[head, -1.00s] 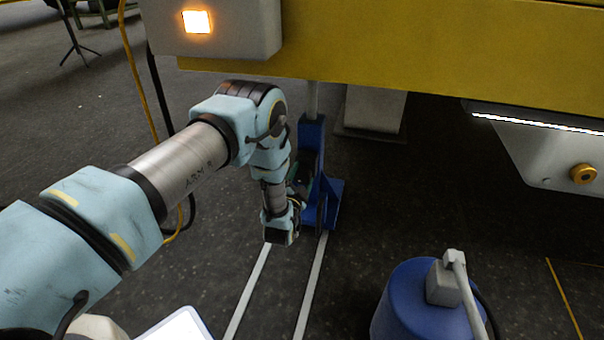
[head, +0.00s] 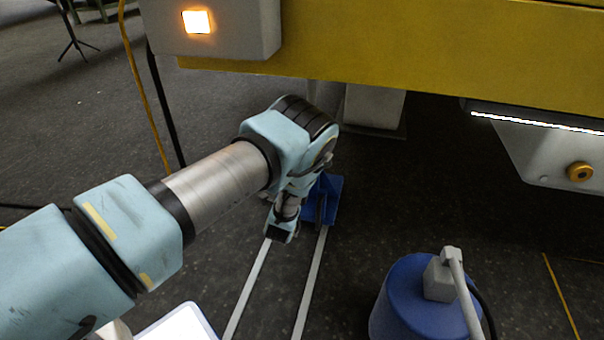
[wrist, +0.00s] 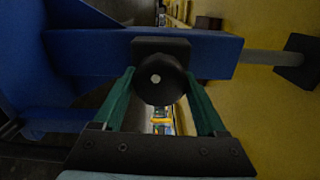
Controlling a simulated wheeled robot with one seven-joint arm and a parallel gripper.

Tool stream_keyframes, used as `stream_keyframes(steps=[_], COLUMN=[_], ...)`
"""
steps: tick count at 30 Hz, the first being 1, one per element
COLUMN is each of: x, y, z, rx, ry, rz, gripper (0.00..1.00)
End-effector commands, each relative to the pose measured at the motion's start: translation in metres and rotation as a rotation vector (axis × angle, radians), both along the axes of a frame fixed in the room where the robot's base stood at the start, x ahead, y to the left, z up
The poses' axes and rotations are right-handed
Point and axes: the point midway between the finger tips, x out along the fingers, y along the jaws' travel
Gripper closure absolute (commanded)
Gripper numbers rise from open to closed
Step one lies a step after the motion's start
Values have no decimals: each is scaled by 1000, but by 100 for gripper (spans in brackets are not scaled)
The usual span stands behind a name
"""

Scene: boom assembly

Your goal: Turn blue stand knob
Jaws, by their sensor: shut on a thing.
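The blue stand (head: 326,197) stands on the floor under the yellow boom, mostly hidden behind my arm in the head view. In the wrist view the blue stand (wrist: 85,52) lies across the picture, with a grey rod leaving its right end. Its black round knob (wrist: 159,80) with a pale centre dot sits on a dark block. My gripper (wrist: 160,96) has its two green fingers on either side of the knob, shut on it. In the head view the fingers and the knob are hidden by my arm.
The yellow boom (head: 380,55) runs overhead. A blue canister (head: 410,300) stands at lower right. White floor lines (head: 310,285) run toward the stand. A yellow cable (head: 140,85) hangs at left.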

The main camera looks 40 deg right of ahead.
Motion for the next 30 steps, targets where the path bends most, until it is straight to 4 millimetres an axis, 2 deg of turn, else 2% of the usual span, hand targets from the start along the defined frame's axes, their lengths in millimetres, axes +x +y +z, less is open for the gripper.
stream_keyframes(steps=[18,19,26,30], x=[1,1,0,0], y=[1,1,1,0], z=[-1,-1,-1,0], rx=[27,27,26,26], ry=[-39,-39,-38,-38], rz=[2,2,1,1], gripper=[82,25,0,0])
